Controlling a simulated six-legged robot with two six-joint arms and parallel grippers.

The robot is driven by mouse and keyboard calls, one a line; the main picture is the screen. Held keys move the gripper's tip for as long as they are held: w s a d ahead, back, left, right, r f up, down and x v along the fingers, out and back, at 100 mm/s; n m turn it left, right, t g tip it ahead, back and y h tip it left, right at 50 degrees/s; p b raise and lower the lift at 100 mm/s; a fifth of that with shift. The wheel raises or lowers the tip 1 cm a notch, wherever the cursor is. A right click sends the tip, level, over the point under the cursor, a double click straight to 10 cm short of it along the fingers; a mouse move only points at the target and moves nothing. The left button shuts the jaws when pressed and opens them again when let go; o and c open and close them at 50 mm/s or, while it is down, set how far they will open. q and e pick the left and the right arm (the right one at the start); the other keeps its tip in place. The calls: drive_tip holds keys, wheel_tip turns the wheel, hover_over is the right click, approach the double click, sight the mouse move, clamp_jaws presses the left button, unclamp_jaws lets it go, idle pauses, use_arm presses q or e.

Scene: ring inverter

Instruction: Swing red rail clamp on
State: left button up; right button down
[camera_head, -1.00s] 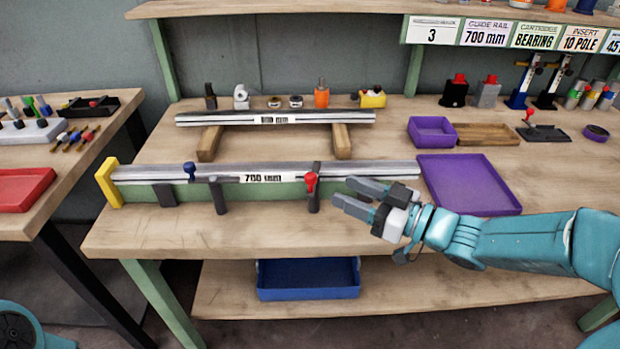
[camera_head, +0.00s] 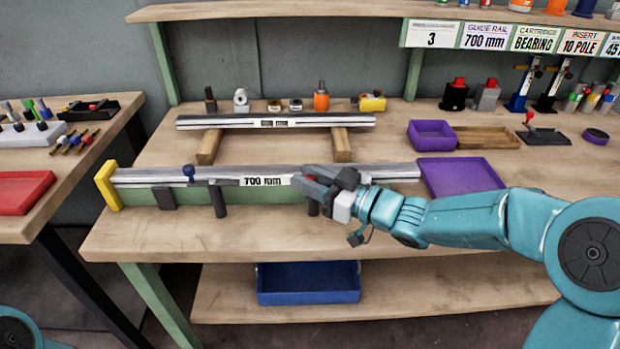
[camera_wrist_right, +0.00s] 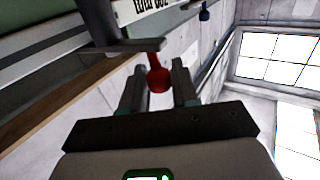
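The red rail clamp's handle (camera_wrist_right: 157,76) has a round red knob and hangs between the two fingers of my right gripper (camera_head: 309,180) in the wrist view. The fingers are open, with a visible gap on each side of the knob. In the head view my gripper covers most of the clamp; its dark lower post (camera_head: 313,208) shows below the fingers. The clamp sits at the right-hand part of the 700 mm guide rail (camera_head: 230,180), which lies along a green fixture. My left gripper is out of view.
A blue-knobbed clamp (camera_head: 189,173) stands further left on the rail. A yellow end stop (camera_head: 107,186) closes the left end. A second rail (camera_head: 220,122) rests on wooden blocks behind. A purple tray (camera_head: 465,176) lies to the right.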

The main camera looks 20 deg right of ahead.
drive_tip(key=shift+r+p, duration=0.2)
drive_tip(key=shift+p, duration=0.25)
drive_tip(key=g+y+p, duration=0.1)
drive_tip(key=n+p, duration=0.1)
drive_tip(key=shift+d+r+n+g+y+p, duration=0.15)
drive_tip(key=shift+d+n+g+y+p, duration=0.15)
drive_tip(key=shift+g+y, duration=0.1)
drive_tip(key=shift+s+d+f+n+g+y+p, duration=0.1)
drive_tip(key=shift+d+f+n+g+y+p, duration=0.1)
drive_tip(key=shift+n+g+y+p, duration=0.35)
drive_tip(key=shift+f, duration=0.1)
drive_tip(key=c, duration=1)
unclamp_jaws()
drive_tip(key=shift+s, duration=0.1)
